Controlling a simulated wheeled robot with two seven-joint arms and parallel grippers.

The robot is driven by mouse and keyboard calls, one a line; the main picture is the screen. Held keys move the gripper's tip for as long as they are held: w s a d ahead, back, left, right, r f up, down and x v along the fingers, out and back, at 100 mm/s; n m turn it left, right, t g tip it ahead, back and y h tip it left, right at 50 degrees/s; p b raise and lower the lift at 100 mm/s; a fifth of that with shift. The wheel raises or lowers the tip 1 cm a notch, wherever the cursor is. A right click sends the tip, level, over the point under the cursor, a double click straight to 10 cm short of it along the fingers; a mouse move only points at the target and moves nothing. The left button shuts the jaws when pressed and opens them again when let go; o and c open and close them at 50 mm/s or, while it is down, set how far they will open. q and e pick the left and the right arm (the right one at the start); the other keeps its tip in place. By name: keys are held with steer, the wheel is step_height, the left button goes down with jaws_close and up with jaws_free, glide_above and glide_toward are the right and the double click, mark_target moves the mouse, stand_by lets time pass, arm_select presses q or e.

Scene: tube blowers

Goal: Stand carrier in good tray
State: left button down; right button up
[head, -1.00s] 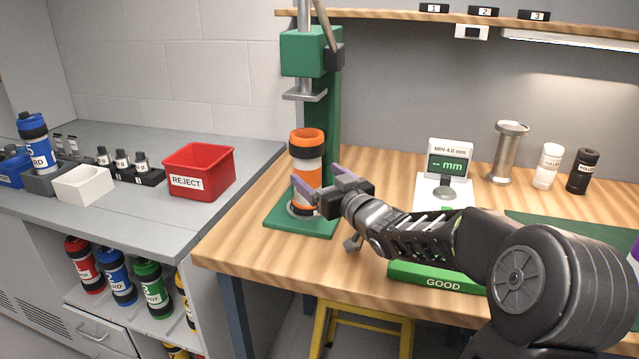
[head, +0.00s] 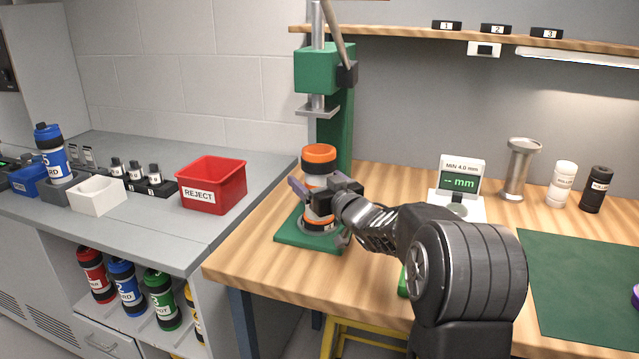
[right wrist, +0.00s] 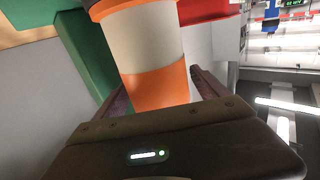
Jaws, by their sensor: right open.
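The carrier (head: 319,166) is an orange and white cylinder standing upright on the green base of the press (head: 292,236). My right gripper (head: 318,192) is open at the carrier's middle height. In the right wrist view its two dark fingers lie on either side of the carrier (right wrist: 155,55); I cannot tell whether they touch it. The green good tray (head: 403,284) is at the table's front edge, mostly hidden behind my right arm. My left gripper is not in view.
The press column (head: 336,125) rises just behind the carrier, with its head above it. A gauge (head: 461,178) stands at the back, beside a metal cylinder (head: 517,170) and two bottles. A red reject bin (head: 212,187) sits on the grey counter at left. A green mat (head: 585,290) lies at right.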

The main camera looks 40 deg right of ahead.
mark_target(307, 173)
steer(key=c, duration=1.6)
steer(key=shift+r+p, duration=1)
steer(key=shift+r, duration=0.55)
steer(key=shift+s+a+b, duration=0.55)
steer(key=shift+s+a, duration=0.15)
steer(key=shift+a, duration=0.3)
steer(key=shift+s+a+b, duration=0.5)
steer(key=shift+s+a, duration=0.15)
steer(key=shift+a, duration=0.35)
steer(key=shift+s+a+p, duration=0.15)
steer(key=shift+s+a, duration=0.8)
steer(key=shift+a, duration=0.45)
steer(key=shift+s+a+p, duration=0.15)
steer(key=shift+s+a, duration=0.85)
steer(key=shift+a, duration=0.35)
steer(key=shift+s+a+p, duration=0.15)
steer(key=shift+s+a, duration=0.8)
steer(key=shift+a, duration=0.45)
